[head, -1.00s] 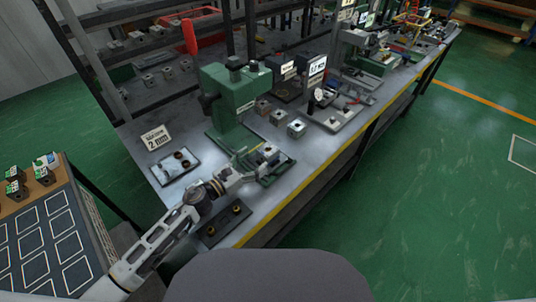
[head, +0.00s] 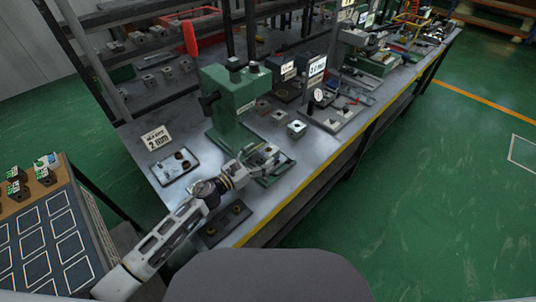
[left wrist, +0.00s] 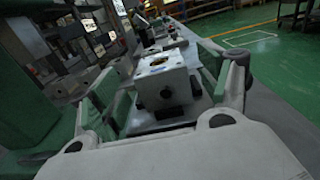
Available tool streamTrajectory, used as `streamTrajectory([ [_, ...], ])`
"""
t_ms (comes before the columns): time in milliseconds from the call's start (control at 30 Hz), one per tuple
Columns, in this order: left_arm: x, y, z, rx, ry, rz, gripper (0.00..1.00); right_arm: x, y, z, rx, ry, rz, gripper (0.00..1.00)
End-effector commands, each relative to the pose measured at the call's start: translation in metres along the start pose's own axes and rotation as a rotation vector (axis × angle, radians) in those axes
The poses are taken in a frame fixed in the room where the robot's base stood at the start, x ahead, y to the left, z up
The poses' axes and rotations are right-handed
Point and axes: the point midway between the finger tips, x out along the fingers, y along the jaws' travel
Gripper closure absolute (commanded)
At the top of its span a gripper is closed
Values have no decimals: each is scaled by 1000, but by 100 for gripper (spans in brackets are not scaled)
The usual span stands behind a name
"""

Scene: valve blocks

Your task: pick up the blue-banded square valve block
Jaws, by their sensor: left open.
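My left gripper (head: 267,158) reaches over the green press's base, and its jaws are open. In the left wrist view a pale square block (left wrist: 165,82) with a hole in its top and a dark round port on its near face stands between the open fingers. I see no clear gap or contact at its sides. In the head view the gripper mostly hides this block. Another square block (head: 296,129), pale with a faintly bluish side, stands on the bench right of the press. My right gripper is out of view.
The green press (head: 236,92) stands just behind the gripper. Two darker blocks (head: 262,107) (head: 279,116) sit right of it. A dial gauge stand (head: 318,98) is farther right. A tray (head: 174,166) and a dark plate with rings (head: 226,224) lie nearer.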

Motion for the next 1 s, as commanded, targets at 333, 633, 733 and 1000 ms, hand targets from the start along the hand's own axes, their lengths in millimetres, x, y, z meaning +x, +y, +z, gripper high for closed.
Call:
streamTrajectory([
  [333,33,0,1,-1,-1,0,23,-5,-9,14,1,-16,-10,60],
  [633,43,0,0,0,0,0,23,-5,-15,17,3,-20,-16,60],
  [733,42,0,0,0,0,0,23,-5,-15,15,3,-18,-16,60],
  [1000,42,0,0,0,0,0,23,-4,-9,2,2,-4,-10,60],
])
